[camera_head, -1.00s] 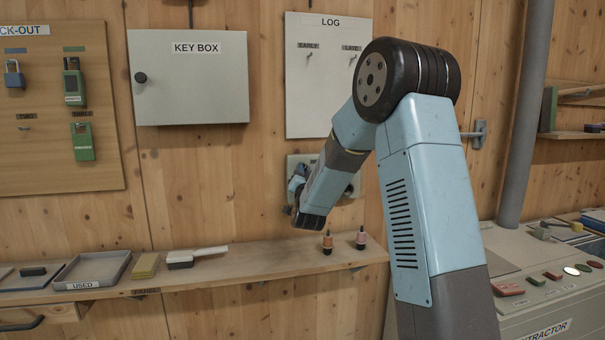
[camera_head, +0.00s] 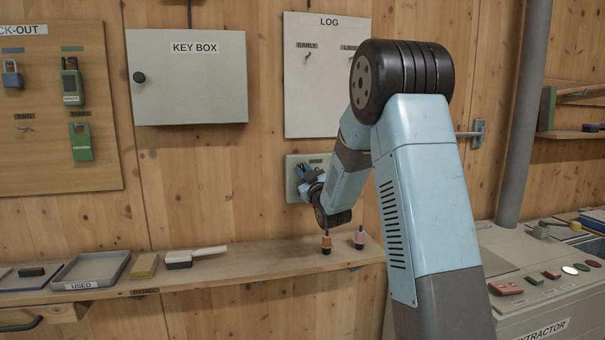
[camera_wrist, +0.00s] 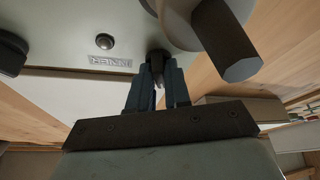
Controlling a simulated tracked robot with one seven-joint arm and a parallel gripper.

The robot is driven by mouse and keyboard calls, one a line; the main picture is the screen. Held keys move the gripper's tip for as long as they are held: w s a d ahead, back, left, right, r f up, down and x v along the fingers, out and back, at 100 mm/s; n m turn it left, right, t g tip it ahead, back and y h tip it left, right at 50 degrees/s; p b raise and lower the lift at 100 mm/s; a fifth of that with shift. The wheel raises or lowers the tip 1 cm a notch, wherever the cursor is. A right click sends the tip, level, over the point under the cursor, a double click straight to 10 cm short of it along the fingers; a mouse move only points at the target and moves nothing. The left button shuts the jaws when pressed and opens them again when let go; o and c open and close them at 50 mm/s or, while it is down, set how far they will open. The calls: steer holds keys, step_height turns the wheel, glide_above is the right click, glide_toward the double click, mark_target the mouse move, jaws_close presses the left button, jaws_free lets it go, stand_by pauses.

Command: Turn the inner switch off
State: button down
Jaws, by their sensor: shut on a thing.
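A pale grey-green switch panel (camera_head: 293,163) is fixed to the wooden wall, partly hidden behind my arm. In the wrist view the panel (camera_wrist: 60,88) fills the upper left. My gripper (camera_wrist: 157,82) has its two blue fingers closed around a small dark switch (camera_wrist: 157,60) that stands out from it. A large round fitting with a dark faceted handle (camera_wrist: 227,42) is right beside the fingers. In the head view my gripper (camera_head: 304,181) is at the panel, its fingertips hard to make out.
A dark round button (camera_wrist: 105,41) and a small upside-down label are on the panel. Below is a wooden shelf (camera_head: 225,266) with two small bottles (camera_head: 326,242), a brush and a tray. The key box (camera_head: 188,80) and log board (camera_head: 325,100) hang above.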

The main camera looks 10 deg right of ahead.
steer(key=shift+n+g+y, duration=0.3)
steer(key=shift+n+y, duration=0.2)
steer(key=shift+n, duration=0.9)
steer(key=shift+a, duration=0.1)
steer(key=c, duration=1.2)
jaws_free()
steer(key=shift+o, duration=0.2)
steer(key=v, duration=1.3)
steer(key=shift+s+d+f, duration=0.15)
steer(key=shift+s+d, duration=0.05)
steer(key=shift+s, duration=0.1)
